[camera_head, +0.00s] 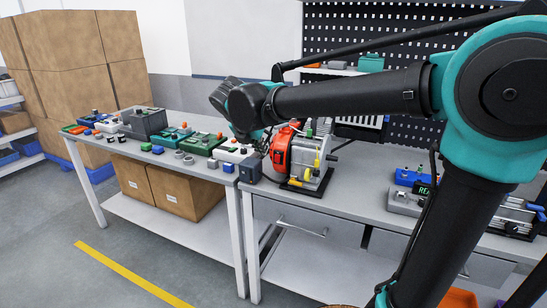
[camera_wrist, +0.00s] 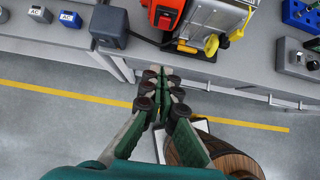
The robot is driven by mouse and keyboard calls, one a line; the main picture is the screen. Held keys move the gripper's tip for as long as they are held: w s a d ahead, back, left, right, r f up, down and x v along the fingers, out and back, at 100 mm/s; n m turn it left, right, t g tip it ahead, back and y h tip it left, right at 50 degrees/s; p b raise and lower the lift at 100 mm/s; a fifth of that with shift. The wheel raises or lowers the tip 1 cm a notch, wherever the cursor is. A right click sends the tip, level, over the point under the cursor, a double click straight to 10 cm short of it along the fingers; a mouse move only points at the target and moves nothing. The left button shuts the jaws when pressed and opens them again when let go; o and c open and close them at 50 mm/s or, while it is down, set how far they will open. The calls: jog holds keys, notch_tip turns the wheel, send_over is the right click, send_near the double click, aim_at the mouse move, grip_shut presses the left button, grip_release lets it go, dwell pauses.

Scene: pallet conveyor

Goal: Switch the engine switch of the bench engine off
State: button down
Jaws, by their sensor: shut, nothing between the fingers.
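The bench engine (camera_head: 310,158) sits on the grey workbench, with a red housing on its left and a grey body with yellow parts on its right. I cannot make out the engine switch for certain in either view. My gripper (camera_wrist: 165,75) is shut and empty. In the wrist view its fingertips lie below the engine, over the bench's front edge. In the head view my gripper (camera_head: 263,143) is beside the red housing's left side, partly hidden by my arm.
A dark blue-grey block (camera_wrist: 109,26) stands left of the engine. A blue holder (camera_head: 410,178) is to the right. Boxes (camera_head: 175,188) lie on the shelf below the left table. A wooden barrel (camera_wrist: 200,150) shows below the bench.

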aim_at(278, 157)
jog(key=w+r+x, duration=0.1)
jog(key=w+x, duration=0.1)
jog(key=x, duration=1.1)
jog(key=shift+d+r, duration=0.35)
jog(key=shift+r, duration=0.05)
jog(key=shift+w+d+f+t, duration=0.15)
jog(key=shift+w+t, duration=0.1)
jog(key=shift+t, duration=0.15)
jog(key=shift+w+r, duration=0.15)
jog(key=shift+r, duration=0.75)
